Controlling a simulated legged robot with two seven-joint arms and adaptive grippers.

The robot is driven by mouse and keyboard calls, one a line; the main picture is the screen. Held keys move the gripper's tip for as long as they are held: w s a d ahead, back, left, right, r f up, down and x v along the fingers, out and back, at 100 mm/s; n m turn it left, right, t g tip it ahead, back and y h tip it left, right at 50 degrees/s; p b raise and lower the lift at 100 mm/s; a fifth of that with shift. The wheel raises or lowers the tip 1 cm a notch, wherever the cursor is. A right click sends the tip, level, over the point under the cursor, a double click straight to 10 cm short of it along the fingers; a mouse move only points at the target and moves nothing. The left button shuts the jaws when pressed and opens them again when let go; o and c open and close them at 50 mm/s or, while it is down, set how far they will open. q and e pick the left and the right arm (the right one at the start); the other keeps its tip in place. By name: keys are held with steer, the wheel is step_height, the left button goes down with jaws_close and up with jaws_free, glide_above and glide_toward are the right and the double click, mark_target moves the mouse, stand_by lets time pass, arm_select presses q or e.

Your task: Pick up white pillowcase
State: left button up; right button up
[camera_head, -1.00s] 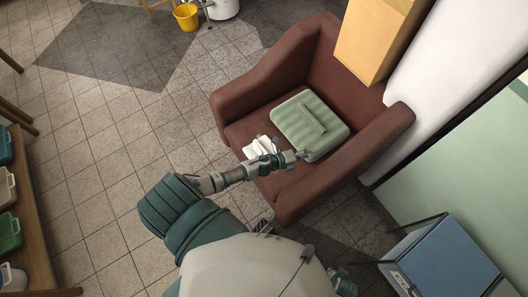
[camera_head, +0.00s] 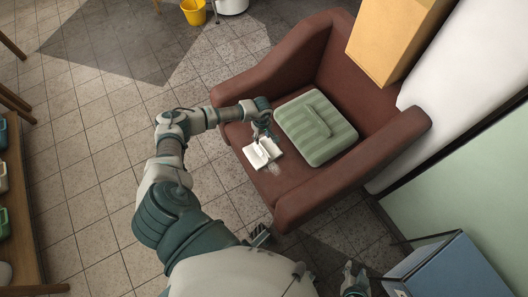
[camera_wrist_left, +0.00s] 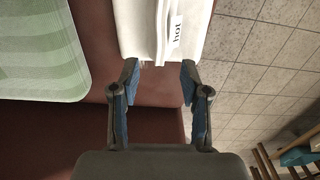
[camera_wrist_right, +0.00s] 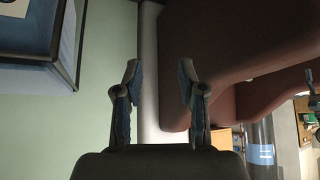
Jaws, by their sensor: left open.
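The white pillowcase (camera_head: 259,155) lies folded on the seat of the brown armchair, near its front edge. In the left wrist view the white cloth (camera_wrist_left: 137,28) carries a label reading "hot". My left gripper (camera_head: 263,128) is over the pillowcase's far edge in the head view. In the left wrist view its fingers (camera_wrist_left: 159,72) are spread, with the tips at the cloth's near edge and nothing clearly between them. My right gripper (camera_wrist_right: 160,72) is spread and empty, facing the green wall and the armchair; it also shows low in the head view (camera_head: 354,280).
A green striped cushion (camera_head: 317,127) lies on the armchair (camera_head: 345,175), right beside the pillowcase. A yellow box (camera_head: 395,40) stands at the chair's back. A blue box (camera_head: 455,272) is at lower right. A yellow bucket (camera_head: 193,11) stands far off. Tiled floor left of the chair is clear.

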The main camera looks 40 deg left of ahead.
arm_select(q)
glide_above(263, 148)
steer(key=f, duration=0.2)
steer(key=a+f, duration=0.1)
steer(key=f, duration=0.1)
steer(key=shift+f+b, duration=0.3)
steer(key=shift+b, duration=0.1)
steer(key=f, duration=0.2)
steer(key=d+f+b, duration=0.1)
steer(key=f, duration=0.2)
steer(key=shift+s, duration=0.15)
steer(key=shift+a+f, duration=0.1)
steer(key=shift+f, duration=0.1)
steer(key=shift+c, duration=0.5)
jaws_close()
arm_select(e)
steer(key=w+a+r+t+y, duration=0.1)
steer(key=w+a+r+t, duration=0.2)
steer(key=w, duration=0.4)
steer(key=shift+r+t+y, duration=0.3)
steer(key=shift+r+t, duration=0.55)
steer(key=shift+t, duration=0.35)
